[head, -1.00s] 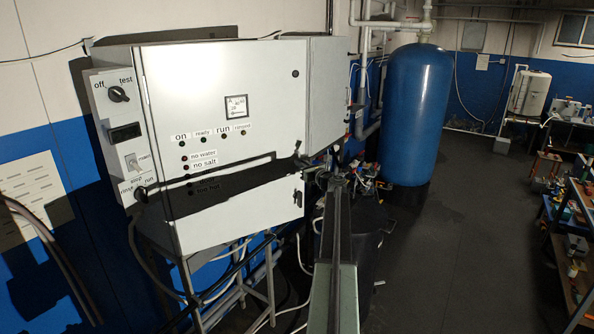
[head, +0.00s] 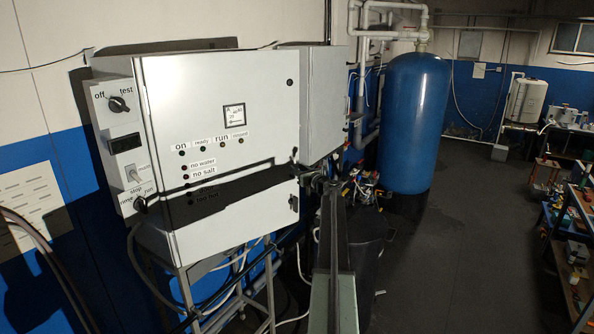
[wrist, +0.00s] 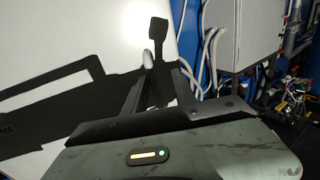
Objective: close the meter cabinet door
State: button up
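From here I cannot tell whether the door sits flush or slightly ajar. My gripper (head: 317,182) is just past that right edge in the head view. In the wrist view my gripper (wrist: 163,75) has its fingers apart in front of the white door face (wrist: 90,50), with nothing clearly held. Contact with the door cannot be told.
A dark bin (head: 360,250) stands on the floor beside my arm. A tall blue tank (head: 415,120) is further back. Floor at right is clear up to the shelves (head: 575,240).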

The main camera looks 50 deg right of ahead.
jog(key=v, duration=0.7)
jog(key=shift+s+a, duration=0.2)
jog(key=shift+a, duration=0.1)
